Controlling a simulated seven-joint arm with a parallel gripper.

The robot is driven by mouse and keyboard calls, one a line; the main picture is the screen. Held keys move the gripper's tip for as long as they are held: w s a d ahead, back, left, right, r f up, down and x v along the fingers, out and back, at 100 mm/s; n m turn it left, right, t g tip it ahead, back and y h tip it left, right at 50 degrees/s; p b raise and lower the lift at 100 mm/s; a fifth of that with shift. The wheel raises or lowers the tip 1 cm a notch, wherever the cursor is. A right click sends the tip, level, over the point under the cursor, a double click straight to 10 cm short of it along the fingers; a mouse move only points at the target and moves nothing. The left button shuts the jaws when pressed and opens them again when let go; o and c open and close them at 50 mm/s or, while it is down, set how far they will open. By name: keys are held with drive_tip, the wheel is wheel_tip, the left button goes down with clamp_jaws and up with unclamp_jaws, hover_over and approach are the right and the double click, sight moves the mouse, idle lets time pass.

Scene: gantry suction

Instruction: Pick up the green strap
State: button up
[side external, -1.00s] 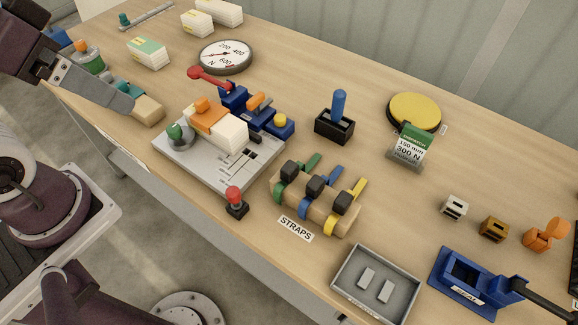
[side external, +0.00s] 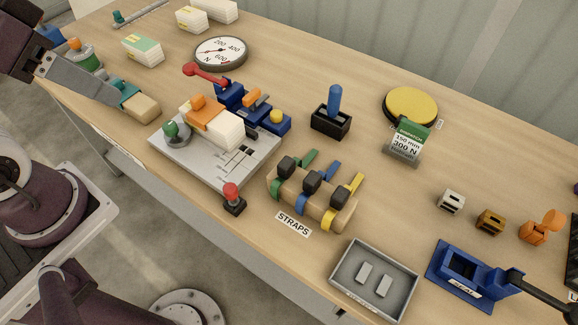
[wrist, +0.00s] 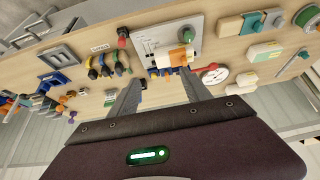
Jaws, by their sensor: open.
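The green strap (side external: 276,189) lies over a tan wooden block labelled STRAPS, with a black buckle on top and its tail (side external: 309,158) sticking out behind. It is the strap nearest the red knob, beside a blue strap (side external: 302,203) and a yellow strap (side external: 328,217). In the wrist view the green strap (wrist: 118,69) is small, left of the fingers. My gripper (wrist: 161,77) is open and empty, its two grey fingers spread apart. In the side view it is at the upper left, well away from the straps, with only part of a finger showing.
A red-knobbed post (side external: 233,197) stands close left of the strap block. The grey fixture plate (side external: 190,159) with an orange-and-white box is further left. A grey tray (side external: 345,282) is in front, and a blue-handled stand (side external: 331,118) behind.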

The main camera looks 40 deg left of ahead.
drive_tip(key=w+d+m+g, duration=0.2)
drive_tip(key=w+d+m, duration=0.1)
drive_tip(key=w+m, duration=0.4)
drive_tip(key=m+g, duration=0.4)
drive_tip(key=m, duration=0.7)
hover_over(286, 162)
drive_tip(key=f, duration=1.7)
drive_tip(key=shift+w+d+f, duration=0.2)
drive_tip(key=shift+w+f, duration=0.05)
drive_tip(key=f, duration=0.7)
drive_tip(key=shift+s+a+f, duration=0.1)
drive_tip(key=shift+s+a, duration=0.05)
drive_tip(key=shift+s, duration=0.1)
clamp_jaws()
